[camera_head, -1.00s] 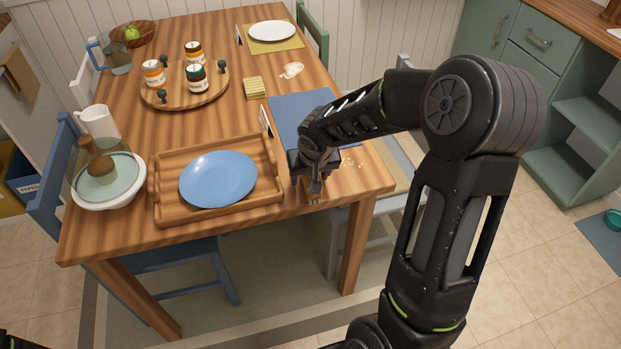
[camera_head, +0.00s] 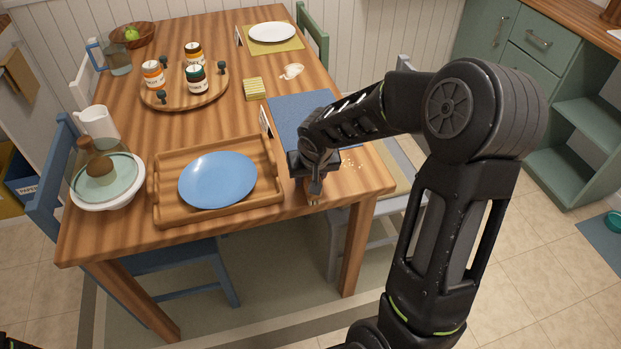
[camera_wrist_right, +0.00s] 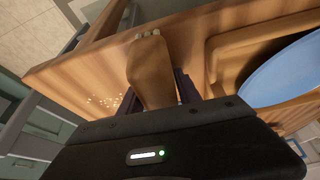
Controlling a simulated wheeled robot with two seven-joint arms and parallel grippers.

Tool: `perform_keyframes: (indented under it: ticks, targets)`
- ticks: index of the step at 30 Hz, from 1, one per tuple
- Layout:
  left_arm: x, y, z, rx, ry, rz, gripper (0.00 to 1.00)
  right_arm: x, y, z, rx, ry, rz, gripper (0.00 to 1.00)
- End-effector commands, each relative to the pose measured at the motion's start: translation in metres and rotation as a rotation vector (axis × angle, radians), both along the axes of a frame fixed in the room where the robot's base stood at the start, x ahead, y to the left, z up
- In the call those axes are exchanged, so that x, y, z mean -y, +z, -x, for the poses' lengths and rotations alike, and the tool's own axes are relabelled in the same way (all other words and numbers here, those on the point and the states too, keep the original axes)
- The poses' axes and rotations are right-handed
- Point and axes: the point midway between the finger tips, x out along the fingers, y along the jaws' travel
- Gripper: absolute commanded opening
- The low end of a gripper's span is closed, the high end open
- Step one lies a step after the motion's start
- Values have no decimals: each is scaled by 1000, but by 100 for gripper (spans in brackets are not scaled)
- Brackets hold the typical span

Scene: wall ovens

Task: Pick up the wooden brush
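The wooden brush (camera_wrist_right: 152,72) shows in the right wrist view as a tan wooden body with pale tufts at its far end. In the head view a small part of the brush (camera_head: 313,198) shows by the table's front edge, below my right gripper (camera_head: 308,178). In the wrist view the two dark fingers of my right gripper (camera_wrist_right: 155,95) lie close on either side of the brush. I cannot tell whether they press on it. The near end of the brush is hidden by the gripper body. My left gripper is not in view.
A wooden tray (camera_head: 165,212) with a blue plate (camera_head: 217,180) lies just left of my right gripper. A blue placemat (camera_head: 297,112) and pale crumbs (camera_head: 350,163) lie behind and to the right. A glass dome (camera_head: 82,165) stands at the table's left.

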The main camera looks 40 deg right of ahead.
Motion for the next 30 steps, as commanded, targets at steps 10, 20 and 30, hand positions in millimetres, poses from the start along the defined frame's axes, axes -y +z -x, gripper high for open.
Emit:
perform_keyframes:
  ticks: [10, 20, 30]
  targets:
    - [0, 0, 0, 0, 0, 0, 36, 0, 0, 0, 0, 0, 0, 11]
    - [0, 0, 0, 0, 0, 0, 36, 0, 0, 0, 0, 0, 0, 0]
    - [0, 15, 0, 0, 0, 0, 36, 0, 9, 0, -2, 1, 0, 0]
